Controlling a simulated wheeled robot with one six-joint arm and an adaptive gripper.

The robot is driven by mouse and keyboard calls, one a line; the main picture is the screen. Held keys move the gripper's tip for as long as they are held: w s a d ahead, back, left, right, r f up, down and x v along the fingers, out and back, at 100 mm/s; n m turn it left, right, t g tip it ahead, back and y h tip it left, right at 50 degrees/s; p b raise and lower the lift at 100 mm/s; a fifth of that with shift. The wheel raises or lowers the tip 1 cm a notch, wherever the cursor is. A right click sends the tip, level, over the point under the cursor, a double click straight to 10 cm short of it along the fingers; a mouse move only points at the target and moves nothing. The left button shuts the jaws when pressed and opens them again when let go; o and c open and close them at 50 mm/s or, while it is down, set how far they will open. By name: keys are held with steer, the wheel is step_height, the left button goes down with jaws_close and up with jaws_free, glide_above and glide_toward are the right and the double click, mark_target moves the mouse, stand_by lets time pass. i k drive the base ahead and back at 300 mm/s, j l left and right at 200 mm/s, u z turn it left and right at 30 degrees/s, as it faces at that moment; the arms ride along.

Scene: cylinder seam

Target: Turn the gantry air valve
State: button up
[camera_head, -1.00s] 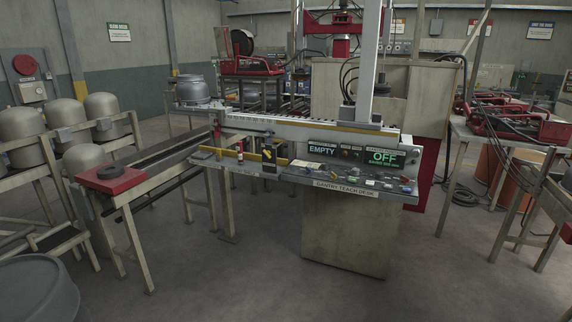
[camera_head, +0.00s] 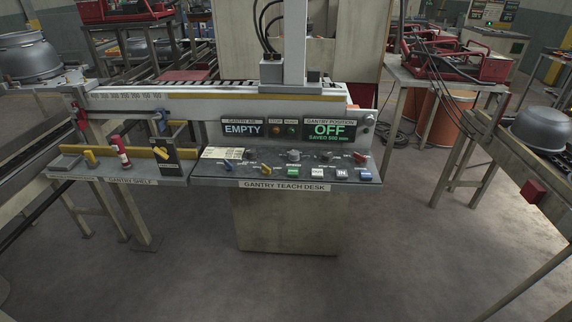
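The gantry teach desk (camera_head: 285,186) stands ahead of me in the head camera view. Its gantry air display (camera_head: 243,129) reads EMPTY, and its gantry position display (camera_head: 328,130) reads OFF. A blue lever knob (camera_head: 226,166) and a yellow lever knob (camera_head: 266,168) sit on the left of the sloped panel. The small labels are too fine to read, so I cannot tell which control is the gantry air valve. My gripper is not in view.
Dark knobs, a green button (camera_head: 293,172), white buttons and a red control (camera_head: 360,158) share the panel. The gantry shelf (camera_head: 130,181) adjoins on the left with a red-and-white bottle (camera_head: 121,151). The floor (camera_head: 290,285) in front is clear.

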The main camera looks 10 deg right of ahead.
mark_target(230, 167)
steer(key=i+l+u, duration=0.35)
steer(key=i, duration=0.3)
steer(key=i+l+u, duration=0.35)
steer(key=i+l, duration=0.2)
steer(key=l, duration=0.1)
